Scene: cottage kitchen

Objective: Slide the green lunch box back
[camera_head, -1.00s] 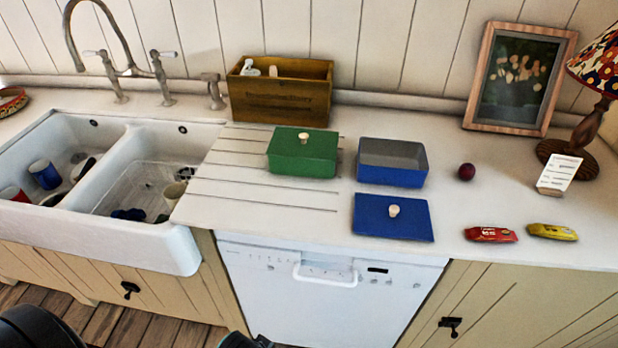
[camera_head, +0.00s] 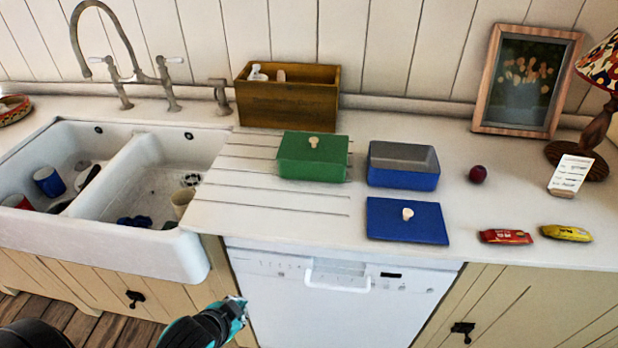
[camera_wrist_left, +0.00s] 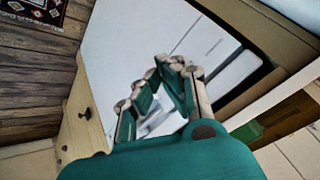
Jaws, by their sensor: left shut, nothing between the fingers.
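The green lunch box (camera_head: 314,166) stands on the counter's grooved drainboard, with its green lid on and a pale knob on top. It is in front of the wooden crate and left of the open blue box. A green patch of it seems to show in the left wrist view (camera_wrist_left: 247,132), mostly hidden behind my gripper body. My left gripper (camera_head: 238,306) is low in front of the white dishwasher, below the counter edge and well short of the green box. Its fingers (camera_wrist_left: 163,62) are shut and empty. My right gripper is out of view.
The wooden crate (camera_head: 287,104) stands against the back wall. Right of the green box are the open blue box (camera_head: 403,180) and its blue lid (camera_head: 385,222). A double sink (camera_head: 150,245) is on the left. The drainboard in front of the green box is clear.

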